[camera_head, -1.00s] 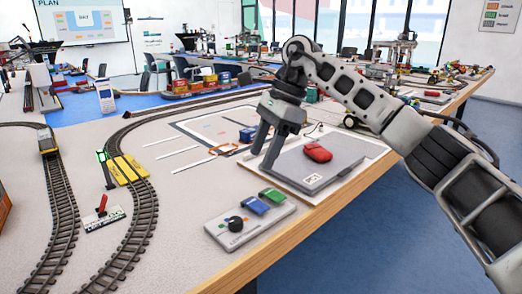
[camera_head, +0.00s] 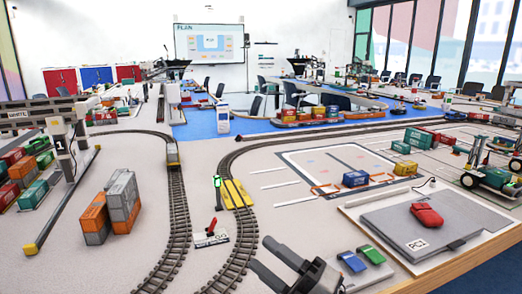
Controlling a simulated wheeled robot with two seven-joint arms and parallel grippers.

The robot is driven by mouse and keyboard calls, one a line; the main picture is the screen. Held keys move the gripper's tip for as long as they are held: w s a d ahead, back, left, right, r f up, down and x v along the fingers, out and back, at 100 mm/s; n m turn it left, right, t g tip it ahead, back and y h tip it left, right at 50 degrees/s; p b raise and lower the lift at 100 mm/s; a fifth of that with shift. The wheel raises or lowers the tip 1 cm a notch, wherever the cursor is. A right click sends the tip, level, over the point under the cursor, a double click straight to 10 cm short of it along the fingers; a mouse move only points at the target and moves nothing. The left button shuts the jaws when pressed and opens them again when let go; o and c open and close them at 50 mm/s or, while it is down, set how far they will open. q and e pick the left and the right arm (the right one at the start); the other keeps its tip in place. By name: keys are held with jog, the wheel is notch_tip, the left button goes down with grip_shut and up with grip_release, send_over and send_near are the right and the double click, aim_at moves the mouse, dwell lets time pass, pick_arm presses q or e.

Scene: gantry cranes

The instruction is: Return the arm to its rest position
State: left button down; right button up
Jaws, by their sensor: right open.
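My right gripper (camera_head: 283,262) shows at the bottom centre of the head view, with two dark fingers parted and nothing between them. It is left of the control panel with a blue and a green switch (camera_head: 354,262), and its wrist hides the panel's left part. The rest of the right arm is out of the picture. My left gripper is not in view.
A grey platform (camera_head: 408,228) with a red object (camera_head: 427,215) sits near the right table edge. Curved tracks (camera_head: 178,215) with a yellow crossing (camera_head: 235,194) run up the table. A gantry crane (camera_head: 70,138) and stacked containers (camera_head: 123,200) stand left. A small red lever (camera_head: 211,228) stands centrally.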

pick_arm(q)
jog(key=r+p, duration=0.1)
jog(key=p, duration=0.1)
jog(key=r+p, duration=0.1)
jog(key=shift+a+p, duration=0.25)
jog(key=shift+p, duration=0.1)
pick_arm(e)
jog(key=s+d+f+m+h, duration=0.6)
jog(key=s+f+m+h, duration=0.1)
jog(key=m, duration=0.6)
jog(key=s+d+f+m+g+h, duration=0.1)
jog(key=s+d+f+m+h, duration=0.5)
jog(key=f+m, duration=0.5)
jog(key=s+m+h, duration=0.2)
jog(key=s+m, duration=0.1)
jog(key=shift+s+f+h, duration=0.2)
jog(key=shift+f+h, duration=0.1)
jog(key=shift+f, duration=0.1)
jog(key=shift+d, duration=0.1)
